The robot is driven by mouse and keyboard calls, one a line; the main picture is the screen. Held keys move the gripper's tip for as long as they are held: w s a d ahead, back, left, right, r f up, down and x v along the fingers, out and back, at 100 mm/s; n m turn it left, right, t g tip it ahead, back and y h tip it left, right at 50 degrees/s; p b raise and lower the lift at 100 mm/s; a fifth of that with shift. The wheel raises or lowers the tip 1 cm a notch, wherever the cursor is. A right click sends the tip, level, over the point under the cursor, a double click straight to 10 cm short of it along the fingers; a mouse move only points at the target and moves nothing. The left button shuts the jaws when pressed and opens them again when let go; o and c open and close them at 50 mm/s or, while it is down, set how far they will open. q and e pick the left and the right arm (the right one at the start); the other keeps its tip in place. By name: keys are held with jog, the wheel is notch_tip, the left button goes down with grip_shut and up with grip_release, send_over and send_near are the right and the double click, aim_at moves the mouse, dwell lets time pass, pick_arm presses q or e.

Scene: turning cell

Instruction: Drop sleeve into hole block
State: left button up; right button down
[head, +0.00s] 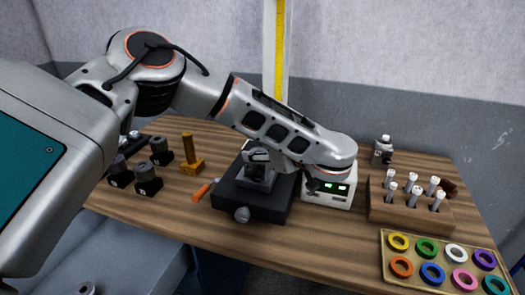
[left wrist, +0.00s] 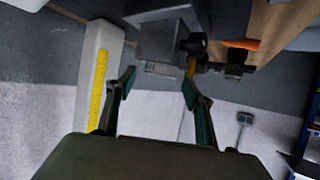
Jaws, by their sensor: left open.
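A grey metal block (head: 257,176), which looks like the hole block, sits in a dark vise (head: 228,194) at the middle of the bench. In the left wrist view the grey block (left wrist: 160,42) hangs in from the top, with a small pale ribbed piece (left wrist: 160,69) at its end; I cannot tell whether that is the sleeve. My left gripper (head: 266,158) is at the top of the block, partly hidden by its own wrist. In the left wrist view its fingers (left wrist: 160,82) are spread apart with nothing gripped between them. The hole itself is hidden. My right gripper is not in view.
An orange-handled tool (head: 200,192), a brass stand (head: 191,166) and several dark holders (head: 147,181) lie left.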

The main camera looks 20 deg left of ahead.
pick_arm(q)
jog(key=shift+d, duration=0.1)
jog(key=v, duration=0.7)
jog(key=shift+r, duration=0.15)
jog(key=shift+s+d, duration=0.1)
jog(key=shift+s, duration=0.05)
